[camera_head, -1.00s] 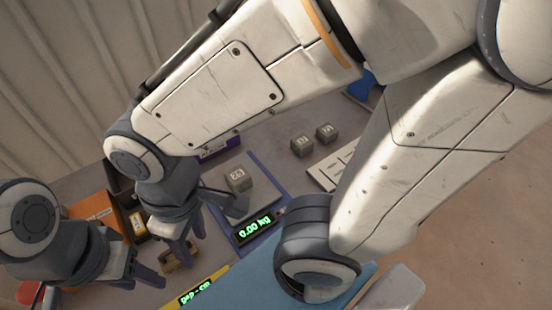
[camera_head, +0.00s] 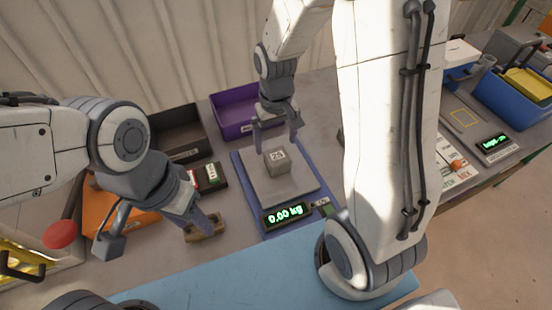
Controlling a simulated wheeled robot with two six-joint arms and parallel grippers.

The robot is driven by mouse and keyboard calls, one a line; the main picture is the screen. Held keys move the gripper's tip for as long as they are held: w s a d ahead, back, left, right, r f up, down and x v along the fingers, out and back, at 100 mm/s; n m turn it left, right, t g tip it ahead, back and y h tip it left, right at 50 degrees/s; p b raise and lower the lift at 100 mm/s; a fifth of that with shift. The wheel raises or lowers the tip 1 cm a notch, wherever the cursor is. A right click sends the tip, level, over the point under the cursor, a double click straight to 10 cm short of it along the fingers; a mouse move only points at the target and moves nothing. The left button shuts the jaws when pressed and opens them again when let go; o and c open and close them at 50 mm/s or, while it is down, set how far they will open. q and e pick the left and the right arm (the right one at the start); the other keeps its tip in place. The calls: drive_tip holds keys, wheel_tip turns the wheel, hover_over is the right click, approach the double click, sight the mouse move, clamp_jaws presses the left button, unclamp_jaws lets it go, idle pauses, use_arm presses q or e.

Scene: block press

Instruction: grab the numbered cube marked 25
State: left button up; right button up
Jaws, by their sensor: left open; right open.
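A grey cube (camera_head: 277,161) sits on the plate of the blue-framed scale (camera_head: 249,190). Its marking looks like 25, though it is small. The scale display (camera_head: 286,214) reads 0.00 kg. My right gripper (camera_head: 277,145) is open just above and behind the cube, pointing down, with a finger towards either side; I cannot tell whether they touch it. My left gripper (camera_head: 155,234) is open and empty at the left, over the table and apart from the cube.
A purple tray (camera_head: 226,103), a dark tray (camera_head: 178,139) and an orange tray (camera_head: 104,211) stand behind and left of the scale. A small wooden piece (camera_head: 207,229) lies beside my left gripper. A blue mat (camera_head: 235,278) lies in front. A blue bin (camera_head: 502,103) stands far right.

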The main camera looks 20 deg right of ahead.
sight(277, 156)
drive_tip(key=shift+s+d+f+p, duration=0.1)
drive_tip(key=shift+f+p, duration=0.15)
drive_tip(key=shift+f, duration=1.55)
drive_tip(key=shift+d+f+p, duration=0.1)
drive_tip(key=shift+f+p, duration=0.15)
drive_tip(key=shift+f, duration=1.5)
clamp_jaws()
